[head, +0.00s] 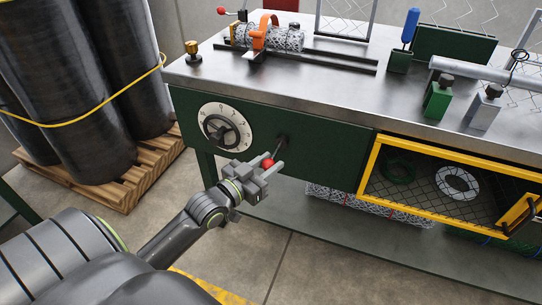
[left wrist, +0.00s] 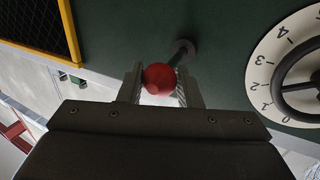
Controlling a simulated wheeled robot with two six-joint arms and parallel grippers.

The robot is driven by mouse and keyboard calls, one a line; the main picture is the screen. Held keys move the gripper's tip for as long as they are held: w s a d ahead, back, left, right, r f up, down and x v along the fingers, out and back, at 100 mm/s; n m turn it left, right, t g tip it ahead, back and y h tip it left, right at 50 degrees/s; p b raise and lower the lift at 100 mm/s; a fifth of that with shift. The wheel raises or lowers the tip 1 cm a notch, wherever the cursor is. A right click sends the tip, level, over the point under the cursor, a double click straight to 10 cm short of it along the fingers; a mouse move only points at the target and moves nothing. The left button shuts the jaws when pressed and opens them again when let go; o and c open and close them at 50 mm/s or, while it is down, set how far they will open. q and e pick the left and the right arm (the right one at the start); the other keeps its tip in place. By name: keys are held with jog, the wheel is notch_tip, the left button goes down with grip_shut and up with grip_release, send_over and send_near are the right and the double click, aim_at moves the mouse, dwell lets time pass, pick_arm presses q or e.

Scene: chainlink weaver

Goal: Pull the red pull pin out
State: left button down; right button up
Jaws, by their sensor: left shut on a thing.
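The red pull pin has a round red ball knob (head: 268,163) in front of the dark green machine panel (head: 320,158). In the left wrist view the red knob (left wrist: 159,79) sits between the two fingers, and a dark shaft (left wrist: 181,52) runs from it to a round collar on the panel. My left gripper (head: 266,168) is shut on the red knob; it also shows in the left wrist view (left wrist: 160,88). How much of the shaft is inside the panel is hidden. My right gripper is not in view.
A numbered dial (head: 226,128) is left of the pin on the same panel. A yellow-framed mesh guard (head: 368,170) is to the right. The steel bench top (head: 330,85) above carries a wire roll and clamps. Dark rolls on a pallet (head: 110,190) stand at the left.

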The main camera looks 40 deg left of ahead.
pick_arm(q)
jog(key=shift+s+f, duration=0.1)
jog(key=shift+f, duration=0.05)
jog(key=c, duration=1.5)
grip_release()
jog(key=o, duration=0.4)
jog(key=shift+s+d, duration=0.1)
jog(key=shift+d, duration=0.05)
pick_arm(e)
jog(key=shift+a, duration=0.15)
pick_arm(q)
jog(key=shift+s, duration=0.5)
jog(key=s+a+p, duration=0.1)
jog(key=s, duration=0.4)
jog(key=s+a+p, duration=0.1)
jog(key=s, duration=0.4)
jog(key=s+p, duration=0.2)
jog(key=s, duration=0.4)
jog(key=shift+a, duration=0.4)
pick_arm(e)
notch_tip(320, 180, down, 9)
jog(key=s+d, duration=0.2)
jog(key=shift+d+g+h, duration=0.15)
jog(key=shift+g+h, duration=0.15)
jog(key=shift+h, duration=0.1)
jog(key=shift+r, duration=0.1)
